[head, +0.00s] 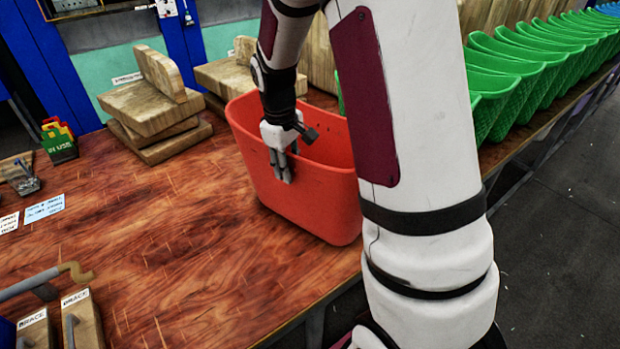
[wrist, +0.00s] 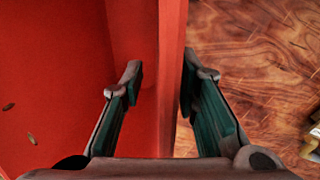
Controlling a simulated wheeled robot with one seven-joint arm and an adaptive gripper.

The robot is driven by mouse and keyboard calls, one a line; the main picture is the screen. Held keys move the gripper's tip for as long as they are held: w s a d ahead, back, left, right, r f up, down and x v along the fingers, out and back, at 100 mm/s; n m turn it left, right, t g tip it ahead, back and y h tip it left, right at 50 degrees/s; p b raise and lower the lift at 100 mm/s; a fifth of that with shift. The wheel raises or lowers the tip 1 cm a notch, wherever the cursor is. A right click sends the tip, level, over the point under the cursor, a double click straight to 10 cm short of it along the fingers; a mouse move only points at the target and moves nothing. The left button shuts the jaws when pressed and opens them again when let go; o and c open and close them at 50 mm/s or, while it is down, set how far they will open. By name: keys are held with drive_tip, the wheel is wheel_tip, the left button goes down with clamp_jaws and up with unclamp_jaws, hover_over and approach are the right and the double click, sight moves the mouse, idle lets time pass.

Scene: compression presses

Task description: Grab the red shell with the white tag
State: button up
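The red shell (head: 305,195) is an open-topped bin standing upright on the wooden bench. No white tag shows on its visible sides. My gripper (head: 283,172) points down at the shell's near rim in the head view. In the wrist view the shell's wall (wrist: 172,40) runs between the two fingers of my gripper (wrist: 161,88). One finger is inside the shell and the other outside. The inner finger looks apart from the wall; the outer one is close to it, and I cannot tell if it touches. My gripper is open. My arm hides the shell's right part.
A row of green shells (head: 510,75) stands behind on the right. Stacked wooden blocks (head: 150,105) lie at the back left. Brace blocks (head: 85,318) and a small green holder (head: 60,143) are at the left. The bench (head: 190,240) left of the shell is clear.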

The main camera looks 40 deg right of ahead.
drive_tip(key=shift+f, duration=0.8)
drive_tip(key=shift+c, duration=0.5)
clamp_jaws()
drive_tip(key=shift+w+r, duration=0.1)
drive_tip(key=shift+r, duration=0.05)
